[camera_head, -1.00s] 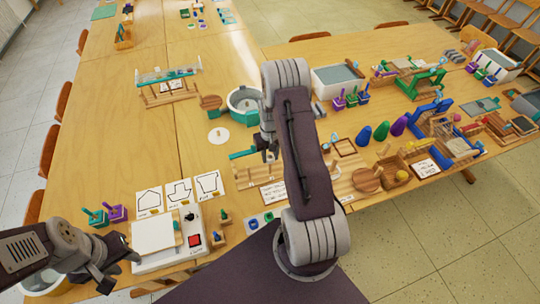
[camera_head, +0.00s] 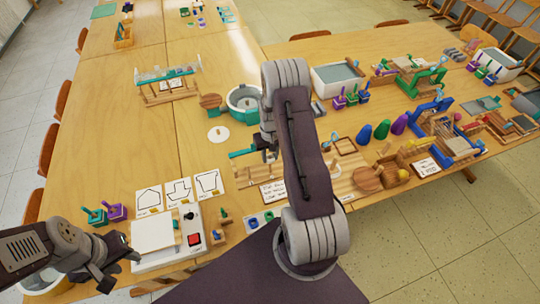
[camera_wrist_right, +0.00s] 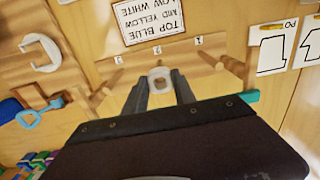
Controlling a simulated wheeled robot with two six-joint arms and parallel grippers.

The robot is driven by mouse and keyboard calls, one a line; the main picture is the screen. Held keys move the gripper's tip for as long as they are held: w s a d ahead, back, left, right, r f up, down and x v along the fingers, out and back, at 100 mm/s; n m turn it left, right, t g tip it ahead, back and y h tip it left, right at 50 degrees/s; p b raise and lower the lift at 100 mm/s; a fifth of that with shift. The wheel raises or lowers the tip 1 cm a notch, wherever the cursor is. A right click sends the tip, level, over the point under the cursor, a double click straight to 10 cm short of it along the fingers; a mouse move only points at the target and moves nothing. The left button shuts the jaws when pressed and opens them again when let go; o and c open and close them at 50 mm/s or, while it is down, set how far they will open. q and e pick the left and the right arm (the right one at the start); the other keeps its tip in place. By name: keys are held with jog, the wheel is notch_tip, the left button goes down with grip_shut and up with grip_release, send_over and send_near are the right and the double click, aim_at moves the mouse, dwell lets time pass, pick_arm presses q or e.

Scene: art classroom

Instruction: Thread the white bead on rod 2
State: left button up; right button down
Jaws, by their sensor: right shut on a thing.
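The white bead (camera_wrist_right: 160,74) is between the two fingertips of my right gripper (camera_wrist_right: 161,88) in the right wrist view. My right gripper is shut on it. The bead is in front of the wooden rod board (camera_wrist_right: 185,62), in line with label 2. Rods 3 (camera_wrist_right: 106,88) and 1 (camera_wrist_right: 234,67) stand bare on either side. Rod 2 is mostly hidden by the bead, so I cannot tell whether it passes through the hole. In the head view my right gripper (camera_head: 268,153) is partly covered by my arm. My left gripper (camera_head: 112,274) is open and empty at lower left.
A printed order card (camera_wrist_right: 150,18) lies beyond the rod board. Drawing cards (camera_head: 180,191) and a white box with a red button (camera_head: 194,239) are nearer my left gripper. A teal round tub (camera_head: 243,104) stands behind the right gripper. The table's left middle is clear.

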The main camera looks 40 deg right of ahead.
jog(key=shift+f+b, duration=0.3)
jog(key=shift+f, duration=0.15)
dwell(0.4)
jog(key=c, duration=0.9)
grip_release()
jog(key=shift+c, duration=0.2)
jog(key=shift+r, duration=0.1)
notch_tip(320, 180, up, 9)
jog(key=b, duration=0.1)
